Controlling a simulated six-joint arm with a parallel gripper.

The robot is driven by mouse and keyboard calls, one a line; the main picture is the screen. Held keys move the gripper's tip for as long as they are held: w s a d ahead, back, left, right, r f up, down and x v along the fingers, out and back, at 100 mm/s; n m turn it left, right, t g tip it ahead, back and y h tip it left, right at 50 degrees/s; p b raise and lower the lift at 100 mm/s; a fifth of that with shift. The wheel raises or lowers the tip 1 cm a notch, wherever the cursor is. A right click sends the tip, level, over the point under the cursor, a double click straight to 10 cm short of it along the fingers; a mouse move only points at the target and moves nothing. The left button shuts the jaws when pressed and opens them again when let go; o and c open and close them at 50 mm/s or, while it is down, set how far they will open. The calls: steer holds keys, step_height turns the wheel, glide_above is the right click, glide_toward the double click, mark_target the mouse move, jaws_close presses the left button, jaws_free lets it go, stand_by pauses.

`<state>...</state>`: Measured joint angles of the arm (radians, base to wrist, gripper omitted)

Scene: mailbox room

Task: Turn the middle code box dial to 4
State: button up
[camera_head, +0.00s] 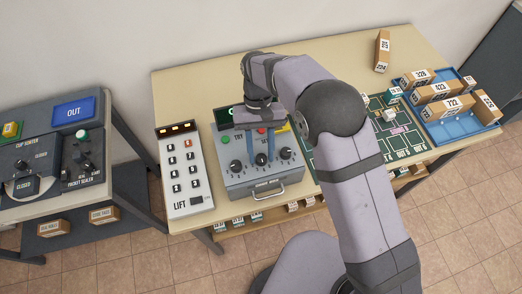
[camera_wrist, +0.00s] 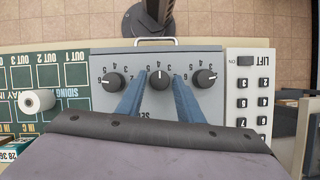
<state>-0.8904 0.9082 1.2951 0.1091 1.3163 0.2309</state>
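The grey code box (camera_head: 250,180) sits at the front of the table, with three black dials in a row. In the wrist view the middle dial (camera_wrist: 160,80) lies between the blue fingertips of my gripper (camera_wrist: 160,75). Its white mark points up the picture, toward the box's handle; the numeral there is too small to read surely. My gripper is open, with a finger on each side of the dial; I cannot tell whether they touch it. In the head view my gripper (camera_head: 265,158) reaches down onto the box and partly hides the middle dial.
The outer dials, one (camera_wrist: 114,81) at left and one (camera_wrist: 204,78) at right in the wrist view, stand close by. The lift panel (camera_head: 186,172) is left of the box. A green board (camera_head: 408,135) and a blue tray (camera_head: 457,130) with parcels are to the right.

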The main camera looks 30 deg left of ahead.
steer(key=shift+o, duration=0.5)
steer(key=b+v, duration=0.2)
steer(key=v, duration=0.3)
steer(key=shift+w, duration=0.15)
steer(key=shift+b+v, duration=0.4)
steer(key=shift+v, duration=0.75)
